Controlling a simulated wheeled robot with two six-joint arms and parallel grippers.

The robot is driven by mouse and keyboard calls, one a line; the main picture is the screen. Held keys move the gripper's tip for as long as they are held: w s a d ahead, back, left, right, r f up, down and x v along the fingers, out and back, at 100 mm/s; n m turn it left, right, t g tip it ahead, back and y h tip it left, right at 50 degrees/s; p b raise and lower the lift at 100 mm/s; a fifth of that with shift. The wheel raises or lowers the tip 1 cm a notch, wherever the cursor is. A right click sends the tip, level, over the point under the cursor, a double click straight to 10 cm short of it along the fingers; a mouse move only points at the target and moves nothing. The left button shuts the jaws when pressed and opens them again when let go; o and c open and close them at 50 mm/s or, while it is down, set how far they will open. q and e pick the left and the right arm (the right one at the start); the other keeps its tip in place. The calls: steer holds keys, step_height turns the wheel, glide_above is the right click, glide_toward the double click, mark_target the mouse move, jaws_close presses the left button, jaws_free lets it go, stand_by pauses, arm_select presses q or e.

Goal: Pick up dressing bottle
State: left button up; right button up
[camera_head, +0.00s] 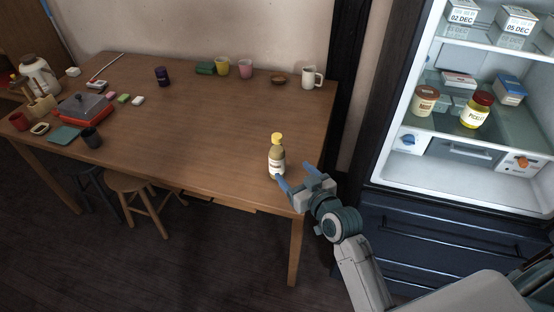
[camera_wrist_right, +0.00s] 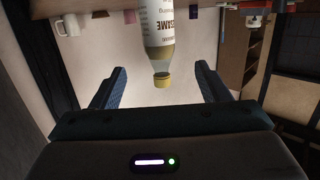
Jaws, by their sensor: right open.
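The dressing bottle (camera_head: 277,158) stands upright near the right front corner of the wooden table (camera_head: 215,130). It has a yellow cap and a pale label. In the right wrist view the bottle (camera_wrist_right: 158,38) shows upside down, ahead of and between the fingers, with part of the word "SESAME" on its label. My right gripper (camera_head: 299,178) is open and empty, just to the right of the bottle and apart from it. Its blue fingers also show in the right wrist view (camera_wrist_right: 160,88). My left gripper is not in view.
A white mug (camera_head: 312,78), a brown bowl (camera_head: 279,79) and cups (camera_head: 246,69) stand along the back edge. A red grill (camera_head: 84,109) and small items fill the left side. An open fridge (camera_head: 470,110) stands at right. The table around the bottle is clear.

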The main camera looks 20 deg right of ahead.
mark_target(281, 156)
steer(key=x, duration=0.6)
steer(key=shift+r+p, duration=0.1)
steer(key=shift+p, duration=0.25)
steer(key=shift+w, duration=0.4)
steer(key=p+x, duration=0.1)
steer(key=x, duration=0.3)
steer(key=shift+w, duration=0.1)
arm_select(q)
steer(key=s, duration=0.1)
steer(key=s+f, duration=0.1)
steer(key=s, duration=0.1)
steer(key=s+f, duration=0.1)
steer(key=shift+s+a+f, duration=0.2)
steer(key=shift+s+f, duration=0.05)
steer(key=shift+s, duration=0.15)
arm_select(e)
steer(key=shift+c, duration=0.2)
steer(key=c, duration=1.1)
steer(key=shift+c, duration=0.3)
steer(key=shift+r, duration=0.1)
